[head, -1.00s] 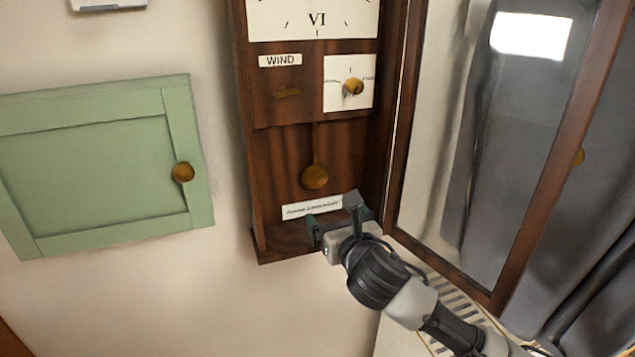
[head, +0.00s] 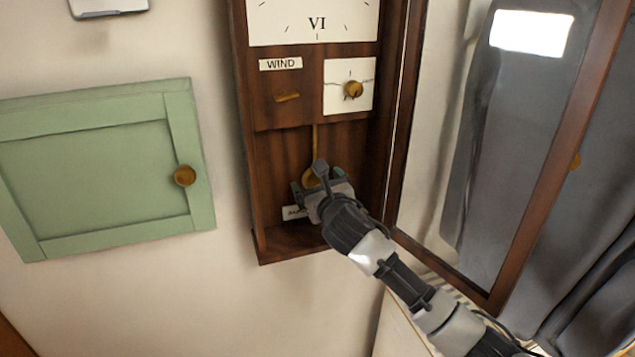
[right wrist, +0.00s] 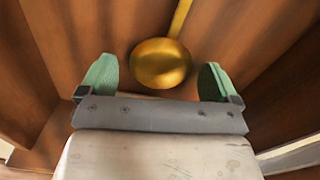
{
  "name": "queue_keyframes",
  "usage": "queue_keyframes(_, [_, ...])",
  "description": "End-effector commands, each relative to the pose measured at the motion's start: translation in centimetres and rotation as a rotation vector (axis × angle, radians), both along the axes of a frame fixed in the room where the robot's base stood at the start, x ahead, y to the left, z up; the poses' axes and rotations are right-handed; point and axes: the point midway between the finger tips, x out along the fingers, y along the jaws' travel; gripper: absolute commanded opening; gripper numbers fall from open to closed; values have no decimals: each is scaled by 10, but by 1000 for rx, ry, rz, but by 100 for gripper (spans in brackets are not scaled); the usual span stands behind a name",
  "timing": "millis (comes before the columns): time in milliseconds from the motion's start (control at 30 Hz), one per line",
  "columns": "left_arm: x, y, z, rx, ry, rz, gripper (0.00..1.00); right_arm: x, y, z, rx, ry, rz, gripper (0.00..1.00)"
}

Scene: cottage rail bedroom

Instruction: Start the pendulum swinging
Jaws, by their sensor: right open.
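The brass pendulum hangs in the lower part of the wooden wall clock (head: 275,150). In the head view its rod (head: 315,140) runs down and its bob (head: 309,180) is partly hidden by my right gripper (head: 308,184). In the right wrist view the round bob (right wrist: 160,63) shows whole, just ahead of and between the two green fingertips (right wrist: 158,78). The jaws are open, with a gap on either side of the bob. I cannot tell whether the bob is fully between the fingers in depth. My left gripper is not in view.
The clock's glass door (head: 500,150) stands open on the right. A white dial with a brass knob (head: 353,90) and a WIND label (head: 281,64) sit above the pendulum. A green cabinet door (head: 95,170) is on the wall at left. A grey curtain (head: 600,230) hangs at right.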

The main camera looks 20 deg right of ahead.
Motion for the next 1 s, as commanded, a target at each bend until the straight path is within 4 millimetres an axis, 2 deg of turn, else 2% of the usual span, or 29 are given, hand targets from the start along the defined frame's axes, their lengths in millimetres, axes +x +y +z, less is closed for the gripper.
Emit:
queue_keyframes(333, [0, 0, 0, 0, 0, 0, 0, 3, 0, 0, 0, -1, 0, 92])
queue_keyframes(800, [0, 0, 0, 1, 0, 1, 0, 3, 0, 0, 0, 0, 0, 24])
queue_keyframes(1000, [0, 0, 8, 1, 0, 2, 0, 3, 14, 3, 60, 4, 3, 24])
